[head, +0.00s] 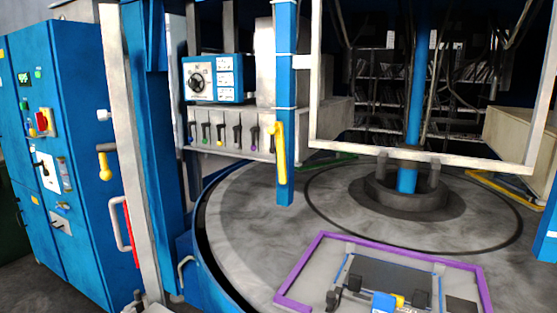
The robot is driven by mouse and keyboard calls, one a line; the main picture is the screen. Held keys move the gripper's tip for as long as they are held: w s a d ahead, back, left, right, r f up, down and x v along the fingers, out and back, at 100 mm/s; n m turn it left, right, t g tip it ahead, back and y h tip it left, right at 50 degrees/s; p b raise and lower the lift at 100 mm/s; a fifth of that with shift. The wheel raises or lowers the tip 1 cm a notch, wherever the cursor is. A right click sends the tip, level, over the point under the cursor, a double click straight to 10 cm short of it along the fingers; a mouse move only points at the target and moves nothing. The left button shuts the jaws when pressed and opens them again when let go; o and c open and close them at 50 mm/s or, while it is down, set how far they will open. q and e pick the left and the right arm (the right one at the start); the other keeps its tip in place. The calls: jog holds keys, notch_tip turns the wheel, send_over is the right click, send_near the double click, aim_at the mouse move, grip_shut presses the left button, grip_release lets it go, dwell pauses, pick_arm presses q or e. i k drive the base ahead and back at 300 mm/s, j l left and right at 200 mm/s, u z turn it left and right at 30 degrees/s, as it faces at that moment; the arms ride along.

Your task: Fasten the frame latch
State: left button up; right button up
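A long yellow handle (279,152) stands upright on a blue post (285,95), beside the left edge of a large white frame (314,75). A second, shorter yellow handle (105,161) is at the left, by the beige upright. A purple-edged frame (300,262) lies at the bottom right on the round table; a blue block with a yellow part (388,300) sits at its near side, cut off by the picture's edge. I cannot tell which fitting is the frame latch or whether any is fastened. Neither of my grippers shows.
The large grey round table (255,225) is mostly bare, with a blue column (413,95) rising from its hub. Blue cabinets (75,110) with switches stand at the left. A panel with several small levers (230,133) and a control box with a dial (197,82) are behind the table.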

aim_at(277, 130)
jog(key=j+z, duration=0.15)
jog(key=j, duration=0.25)
jog(key=k+j+z, duration=0.15)
jog(key=j, duration=0.3)
jog(key=j+z, duration=0.15)
jog(key=j, duration=0.25)
jog(key=k+j+z, duration=0.15)
jog(key=j, duration=0.25)
jog(key=i+j+z, duration=0.35)
jog(key=j, duration=0.55)
jog(key=i+j+z, duration=0.1)
jog(key=j+z, duration=0.3)
jog(key=j, duration=0.5)
jog(key=j+z, duration=0.35)
jog(key=j, duration=0.6)
